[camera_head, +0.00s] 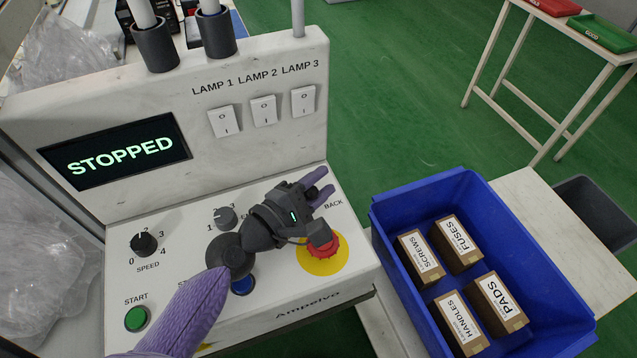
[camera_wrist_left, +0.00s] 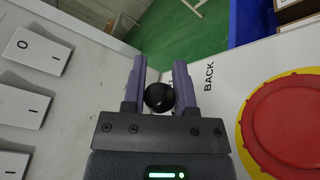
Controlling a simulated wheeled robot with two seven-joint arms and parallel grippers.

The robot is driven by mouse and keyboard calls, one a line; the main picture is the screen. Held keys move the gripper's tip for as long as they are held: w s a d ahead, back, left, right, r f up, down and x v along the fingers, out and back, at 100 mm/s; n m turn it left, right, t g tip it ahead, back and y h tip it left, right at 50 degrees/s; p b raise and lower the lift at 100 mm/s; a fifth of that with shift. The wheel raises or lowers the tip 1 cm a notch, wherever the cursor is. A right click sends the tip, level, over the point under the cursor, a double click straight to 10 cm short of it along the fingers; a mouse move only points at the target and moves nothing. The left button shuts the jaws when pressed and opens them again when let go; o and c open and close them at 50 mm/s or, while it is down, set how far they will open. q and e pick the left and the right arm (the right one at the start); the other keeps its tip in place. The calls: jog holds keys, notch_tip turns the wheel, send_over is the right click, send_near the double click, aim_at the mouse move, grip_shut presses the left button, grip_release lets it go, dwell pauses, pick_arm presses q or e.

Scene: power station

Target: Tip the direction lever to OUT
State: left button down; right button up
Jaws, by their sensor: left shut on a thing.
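The direction lever's black ball knob (camera_wrist_left: 159,97) sits between the two purple fingers of my left gripper (camera_wrist_left: 160,80) in the left wrist view. In the head view my left gripper (camera_head: 322,190) reaches over the panel to its right back corner, shut on the knob (camera_head: 318,173). The word BACK (camera_head: 333,204) is readable beside the fingers. The lever's shaft, its base and any OUT label are hidden by the gripper, so its tilt cannot be told. My right gripper is not in view.
A red stop button (camera_head: 321,247) on a yellow disc lies close under my left wrist. Lamp switches (camera_head: 263,111) line the upright panel above. The display (camera_head: 115,152) reads STOPPED. A blue crate (camera_head: 378,222) with several boxes stands right of the console.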

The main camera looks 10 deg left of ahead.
pick_arm(q)
jog(key=shift+f, duration=0.1)
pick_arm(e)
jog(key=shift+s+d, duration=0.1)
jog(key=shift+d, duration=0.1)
pick_arm(q)
jog(key=c, duration=0.7)
grip_release()
jog(key=b+v, duration=0.3)
jog(key=v, duration=0.6)
jog(key=shift+s+f, duration=0.1)
jog(key=shift+f, duration=0.1)
jog(key=shift+s+a+r+b, duration=0.2)
jog(key=shift+s+r+b, duration=0.05)
jog(key=shift+s+b, duration=0.1)
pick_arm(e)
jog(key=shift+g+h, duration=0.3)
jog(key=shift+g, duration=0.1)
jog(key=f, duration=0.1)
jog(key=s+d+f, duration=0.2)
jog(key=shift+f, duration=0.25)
pick_arm(q)
jog(key=shift+r, duration=0.1)
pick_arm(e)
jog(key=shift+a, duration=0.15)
